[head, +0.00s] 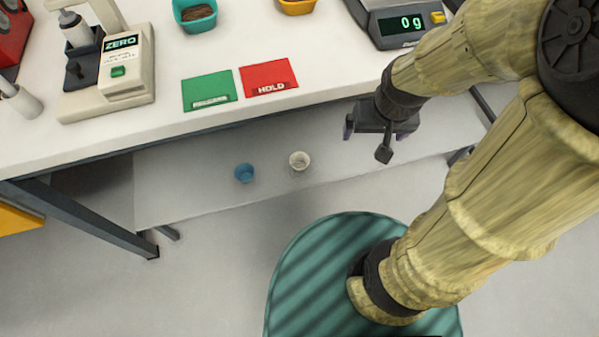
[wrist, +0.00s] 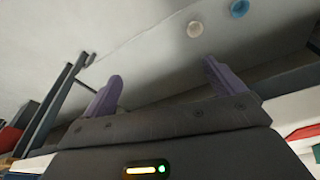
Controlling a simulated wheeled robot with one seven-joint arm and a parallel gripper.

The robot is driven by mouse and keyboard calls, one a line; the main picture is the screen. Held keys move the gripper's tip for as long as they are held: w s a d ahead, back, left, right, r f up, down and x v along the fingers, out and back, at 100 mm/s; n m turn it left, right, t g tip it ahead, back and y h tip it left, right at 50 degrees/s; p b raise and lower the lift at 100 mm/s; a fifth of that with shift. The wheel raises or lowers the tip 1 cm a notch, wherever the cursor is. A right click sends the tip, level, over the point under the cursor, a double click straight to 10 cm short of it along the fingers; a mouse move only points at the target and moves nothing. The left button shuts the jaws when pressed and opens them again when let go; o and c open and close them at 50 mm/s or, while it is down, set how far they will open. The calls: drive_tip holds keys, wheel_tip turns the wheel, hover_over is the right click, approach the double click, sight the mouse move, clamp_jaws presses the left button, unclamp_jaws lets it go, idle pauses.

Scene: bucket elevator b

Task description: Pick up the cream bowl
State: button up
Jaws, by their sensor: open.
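A small cream bowl (head: 299,160) stands on the lower shelf under the bench, just right of a blue bowl (head: 244,173). The cream bowl also shows in the wrist view (wrist: 195,29), beyond the fingers, with the blue bowl (wrist: 239,8) to its right. My gripper (head: 366,140) is open and empty in front of the bench edge, to the right of the cream bowl and apart from it. Its two purple fingers (wrist: 161,83) are spread wide in the wrist view with nothing between them.
The bench top (head: 160,135) overhangs the lower shelf (head: 200,195). On the bench are a green card (head: 209,91), a red HOLD card (head: 268,77), a scale reading 0 g (head: 402,25), a ZERO device (head: 122,65) and a teal bowl (head: 195,16). A bench leg (head: 95,222) stands at left.

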drive_tip(key=w+a+f+m+y+b, duration=0.1)
drive_tip(key=w+a+f+b, duration=0.2)
drive_tip(key=f+b, duration=0.75)
drive_tip(key=w+a+f+b, duration=0.25)
drive_tip(key=f+b, duration=0.55)
drive_tip(key=f, duration=0.5)
drive_tip(key=w+a+f+m+t+h, duration=0.15)
drive_tip(key=w+a+f, duration=0.35)
drive_tip(key=a+f, duration=0.5)
drive_tip(key=s+a+f+m+t+h, duration=0.3)
drive_tip(key=s+a+f+t+h, duration=0.1)
drive_tip(key=a+f+t+h, duration=0.2)
wheel_tip(320, 180, down, 4)
drive_tip(key=shift+a+r+t, duration=0.25)
drive_tip(key=shift+a+t, duration=0.6)
drive_tip(key=shift+a, duration=0.4)
drive_tip(key=shift+f+m, duration=0.1)
drive_tip(key=shift+m, duration=0.15)
